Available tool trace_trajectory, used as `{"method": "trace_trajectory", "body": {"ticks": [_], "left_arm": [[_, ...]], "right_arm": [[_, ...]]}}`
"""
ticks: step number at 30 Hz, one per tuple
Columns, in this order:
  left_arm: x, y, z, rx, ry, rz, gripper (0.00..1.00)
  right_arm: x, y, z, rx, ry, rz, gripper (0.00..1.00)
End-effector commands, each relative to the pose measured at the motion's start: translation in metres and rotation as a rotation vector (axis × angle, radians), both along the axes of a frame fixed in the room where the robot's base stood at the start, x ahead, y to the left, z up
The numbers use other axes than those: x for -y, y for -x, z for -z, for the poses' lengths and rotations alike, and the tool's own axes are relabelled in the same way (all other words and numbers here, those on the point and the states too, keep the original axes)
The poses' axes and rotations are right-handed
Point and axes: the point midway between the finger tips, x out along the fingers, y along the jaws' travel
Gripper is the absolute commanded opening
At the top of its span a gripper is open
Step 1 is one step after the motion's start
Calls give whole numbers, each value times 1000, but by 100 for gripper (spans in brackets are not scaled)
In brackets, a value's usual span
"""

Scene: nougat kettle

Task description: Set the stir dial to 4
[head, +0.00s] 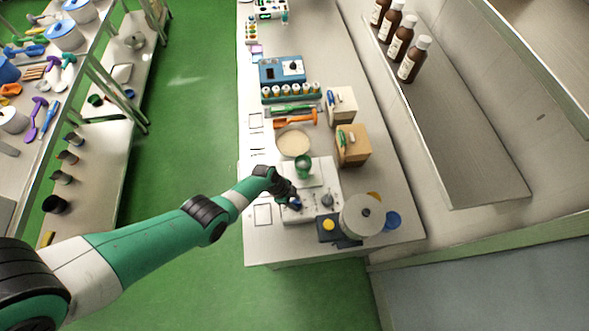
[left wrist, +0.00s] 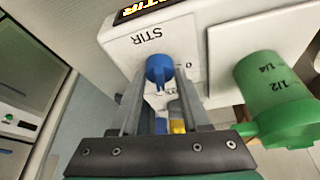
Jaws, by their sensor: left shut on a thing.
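The blue stir dial (left wrist: 158,68) is on the white front panel (left wrist: 130,47) below the printed word STIR. A printed 0 shows on its right, and the other marks are mostly hidden by my fingers. My left gripper (left wrist: 160,88) has a finger on each side of the dial and is shut on it. In the head view my left gripper (head: 288,194) is at the front of the white stirrer (head: 320,178), with the blue dial (head: 297,204) at its tip. I cannot read the dial's setting. My right gripper is in neither view.
A green measuring cup (head: 303,162) stands on the stirrer's top, and shows close by on the right in the wrist view (left wrist: 275,100). A grey knob (head: 327,200) is right of the dial. A round-topped device (head: 362,216) stands beside the stirrer. A bowl (head: 293,141) is behind.

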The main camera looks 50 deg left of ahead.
Motion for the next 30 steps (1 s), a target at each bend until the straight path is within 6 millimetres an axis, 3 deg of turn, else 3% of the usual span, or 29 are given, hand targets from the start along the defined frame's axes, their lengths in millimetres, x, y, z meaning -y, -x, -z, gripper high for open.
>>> {"method": "trace_trajectory", "body": {"ticks": [10,25,26,30], "left_arm": [[-1,0,2,2,-5,137,0],[-1,0,1,1,-6,156,0],[-1,0,1,1,-6,156,49],[-1,0,1,1,-5,155,75]], "right_arm": [[0,0,4,0,0,0,100],[0,0,4,0,0,0,100],[0,0,4,0,0,0,100],[0,0,4,0,0,0,100]]}}
